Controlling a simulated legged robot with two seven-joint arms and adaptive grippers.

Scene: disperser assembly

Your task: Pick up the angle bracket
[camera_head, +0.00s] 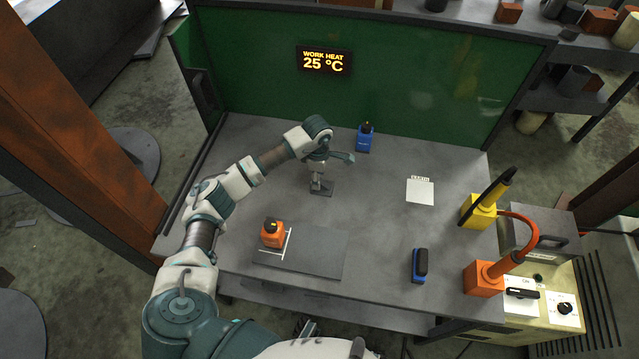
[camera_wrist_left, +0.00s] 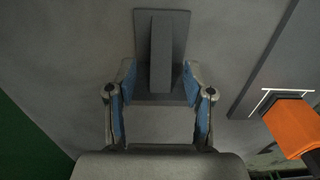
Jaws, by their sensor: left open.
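The angle bracket (camera_head: 322,190) is a small grey part standing on the grey table. In the left wrist view the bracket (camera_wrist_left: 162,45) shows a flat plate with an upright flange that points toward the camera. My left gripper (camera_head: 319,173) is directly over it, pointing down. In the left wrist view the left gripper (camera_wrist_left: 160,80) is open, its blue-padded fingers apart on either side of the bracket's near end. I cannot tell whether a finger touches it. My right gripper is not in view.
A blue block (camera_head: 365,138) stands behind the gripper, and another blue tool (camera_head: 419,265) lies right. Yellow (camera_head: 480,212) and orange (camera_head: 482,277) holders line the right edge.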

